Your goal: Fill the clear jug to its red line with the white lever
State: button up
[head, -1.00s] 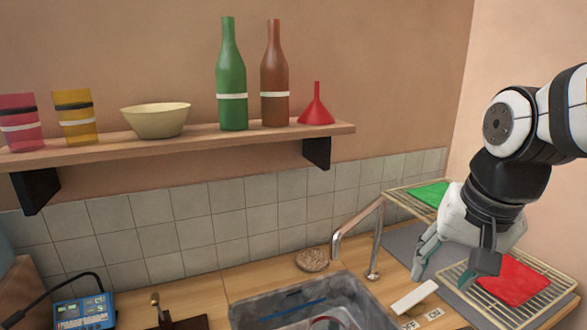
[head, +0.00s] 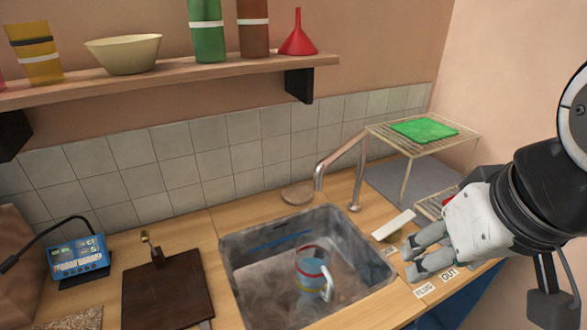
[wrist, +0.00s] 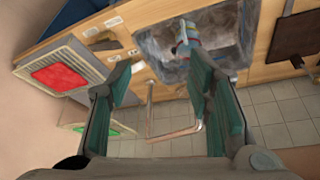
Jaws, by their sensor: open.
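The white lever (head: 394,224) lies right of the sink, slanting up to the right. My gripper (head: 410,260) is just in front of the lever, apart from it in the picture. In the wrist view its fingers (wrist: 160,78) are spread wide with nothing between them.
The metal tap (head: 343,165) arches behind the sink (head: 230,262). A wire rack (head: 407,153) with a green cloth (head: 424,129) stands at the back right. A dark board (head: 165,297) and a blue device (head: 78,260) are at left.

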jog(key=m+g+h+b, duration=0.2)
jog(key=m+g+h, duration=0.15)
jog(key=m, duration=1.05)
send_near(407, 216)
jog(key=b+x, duration=0.1)
jog(key=x, duration=0.9)
jog(key=shift+w+d+f, duration=0.1)
jog(key=shift+w+f, duration=0.05)
jog(key=shift+f, duration=0.15)
jog(key=shift+t+h, duration=0.25)
